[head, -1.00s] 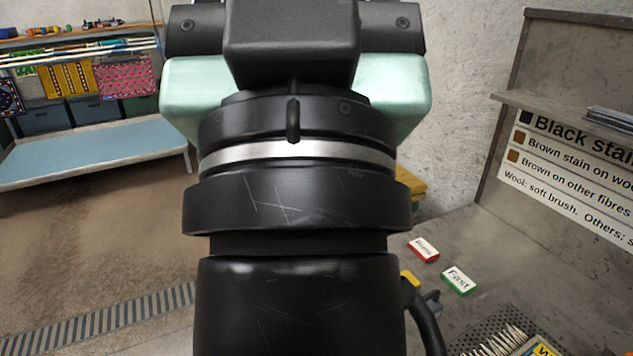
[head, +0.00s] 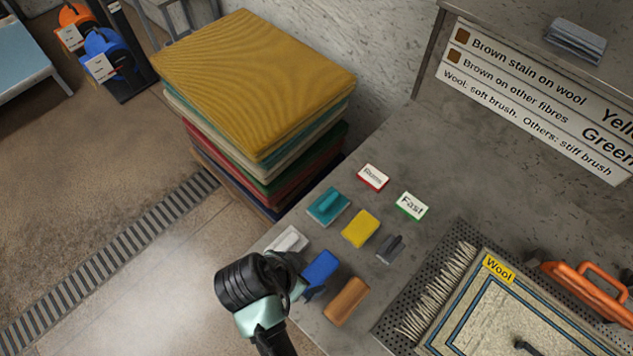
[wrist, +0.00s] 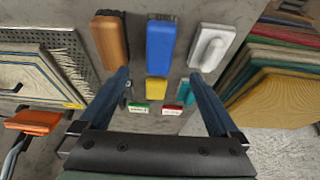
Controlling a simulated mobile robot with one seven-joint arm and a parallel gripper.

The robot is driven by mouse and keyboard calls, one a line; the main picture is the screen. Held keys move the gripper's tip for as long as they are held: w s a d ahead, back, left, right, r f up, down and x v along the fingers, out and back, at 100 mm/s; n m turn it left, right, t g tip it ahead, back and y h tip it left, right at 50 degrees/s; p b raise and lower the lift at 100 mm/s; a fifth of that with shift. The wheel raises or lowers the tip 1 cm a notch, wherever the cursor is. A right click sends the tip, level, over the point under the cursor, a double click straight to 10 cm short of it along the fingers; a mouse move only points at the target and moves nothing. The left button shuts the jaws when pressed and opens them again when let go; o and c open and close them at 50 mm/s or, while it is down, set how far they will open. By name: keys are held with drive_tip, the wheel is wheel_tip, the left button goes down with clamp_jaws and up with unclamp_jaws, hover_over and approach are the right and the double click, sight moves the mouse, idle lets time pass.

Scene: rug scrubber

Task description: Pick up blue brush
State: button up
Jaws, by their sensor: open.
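The blue brush (head: 321,267) is a rectangular block lying on the grey bench, between a brown block and a white brush. In the wrist view the blue brush (wrist: 161,46) lies ahead, near the middle of the gap between my fingers. My gripper (head: 314,292) is at the near edge of the blue brush in the head view and hides little of it. The wrist view shows my gripper (wrist: 160,85) with its two fingers spread apart and nothing between them touching. I cannot tell the exact height of the fingers over the bench.
Close beside it lie the brown block (head: 346,301) and white brush (head: 288,240). A yellow sponge (head: 361,229), teal brush (head: 328,206) and grey tool (head: 390,249) lie farther back. A rug labelled Wool (head: 470,325) is at right. Stacked rugs (head: 255,85) stand at left.

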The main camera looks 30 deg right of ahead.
sight(315, 273)
drive_tip(key=x, duration=0.6)
drive_tip(key=shift+p+x, duration=0.6)
drive_tip(key=shift+x, duration=2.15)
drive_tip(key=shift+s, duration=0.1)
drive_tip(key=shift+a+f, duration=0.1)
drive_tip(key=shift+f, duration=0.2)
clamp_jaws()
drive_tip(key=shift+r, duration=0.15)
